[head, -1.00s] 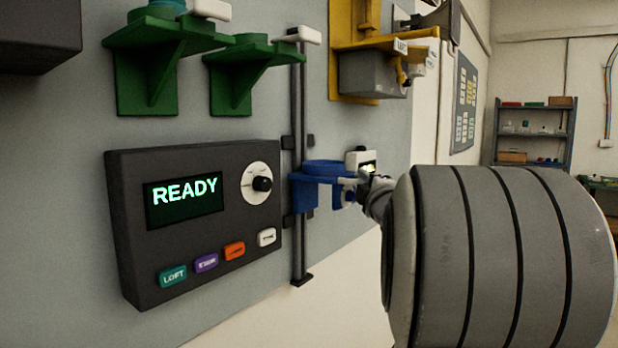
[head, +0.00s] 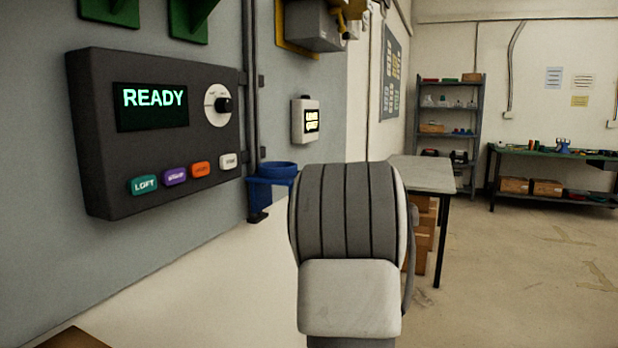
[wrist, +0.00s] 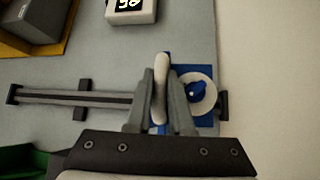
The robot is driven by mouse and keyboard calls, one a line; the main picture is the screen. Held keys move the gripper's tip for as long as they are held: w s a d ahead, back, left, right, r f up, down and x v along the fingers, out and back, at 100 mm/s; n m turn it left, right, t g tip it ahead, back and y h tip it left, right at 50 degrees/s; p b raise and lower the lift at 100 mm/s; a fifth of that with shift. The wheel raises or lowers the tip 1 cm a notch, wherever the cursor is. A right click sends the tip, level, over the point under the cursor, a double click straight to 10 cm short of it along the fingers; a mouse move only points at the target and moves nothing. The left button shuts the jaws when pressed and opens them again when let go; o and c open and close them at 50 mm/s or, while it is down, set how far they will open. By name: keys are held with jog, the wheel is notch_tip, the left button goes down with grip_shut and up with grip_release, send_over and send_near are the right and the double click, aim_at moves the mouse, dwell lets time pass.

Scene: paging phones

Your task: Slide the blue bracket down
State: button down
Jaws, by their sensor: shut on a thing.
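The blue bracket (head: 272,180) is low on a dark vertical rail (head: 252,100) on the wall, close to the rail's bottom end. In the wrist view the bracket (wrist: 206,72) lies near the right end of the rail (wrist: 60,97), with a round white and blue part on it. My gripper (wrist: 162,80) is shut on the pale handle (wrist: 160,66) at the bracket's side. In the head view my arm hides the gripper and the handle.
A dark control box (head: 160,130) reading READY is left of the rail. A small white display unit (head: 305,120) is on the wall to its right. Green brackets (head: 110,10) are above the box. A table (head: 420,175) stands behind my arm, with open floor to the right.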

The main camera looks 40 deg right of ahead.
jog(key=shift+f+b, duration=0.3)
jog(key=shift+f, duration=0.65)
jog(key=c, duration=1.1)
grip_release()
jog(key=shift+s, duration=0.1)
jog(key=p+v, duration=0.1)
jog(key=v, duration=1.6)
jog(key=shift+s+a+p, duration=0.1)
jog(key=shift+a+p, duration=0.05)
jog(key=shift+p, duration=0.15)
jog(key=shift+s, duration=0.1)
